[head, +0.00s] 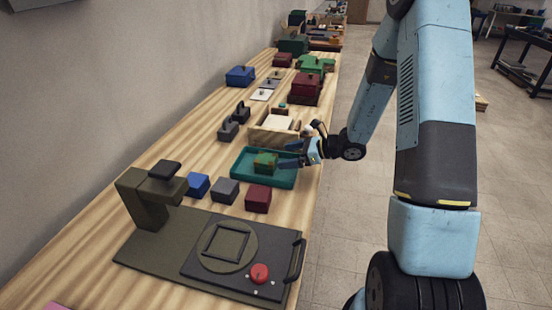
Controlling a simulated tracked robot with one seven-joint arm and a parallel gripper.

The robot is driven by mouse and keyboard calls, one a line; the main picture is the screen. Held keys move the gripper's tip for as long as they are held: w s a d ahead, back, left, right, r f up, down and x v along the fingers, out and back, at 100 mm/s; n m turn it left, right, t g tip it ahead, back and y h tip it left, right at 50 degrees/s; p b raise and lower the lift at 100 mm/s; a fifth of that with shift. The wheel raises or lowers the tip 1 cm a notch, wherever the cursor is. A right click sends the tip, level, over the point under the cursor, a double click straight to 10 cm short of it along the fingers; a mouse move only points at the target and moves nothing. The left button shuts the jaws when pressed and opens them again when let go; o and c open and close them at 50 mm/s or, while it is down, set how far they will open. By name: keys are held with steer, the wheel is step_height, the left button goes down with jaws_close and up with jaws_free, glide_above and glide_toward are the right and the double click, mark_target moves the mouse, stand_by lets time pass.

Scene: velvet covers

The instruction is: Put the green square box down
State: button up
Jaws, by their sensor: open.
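A small green square box (265,162) sits inside a teal tray (242,171) on the wooden workbench. My gripper (290,160) reaches in from the right, low over the tray's right side. Its fingers are open and lie close to the right side of the green box. Whether a finger touches the box is too small to tell.
A wooden open box (265,136) stands just behind the tray. Blue (197,184), grey (225,191) and dark red (258,199) boxes stand in front of it. A dark press-like fixture (152,193) and a plate with a red button (260,273) fill the near bench.

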steer(key=shift+v, duration=1.05)
steer(key=s+r+n+g+h, duration=0.4)
steer(key=s+r+n+h, duration=0.1)
steer(key=s+r+n, duration=0.95)
steer(key=s+d+r+n+t+h, duration=0.5)
steer(key=s+d+r, duration=0.5)
steer(key=s+r, duration=0.4)
steer(key=s+n+h, duration=0.1)
steer(key=n+h, duration=0.1)
steer(key=shift+h, duration=0.3)
steer(key=shift+n, duration=0.25)
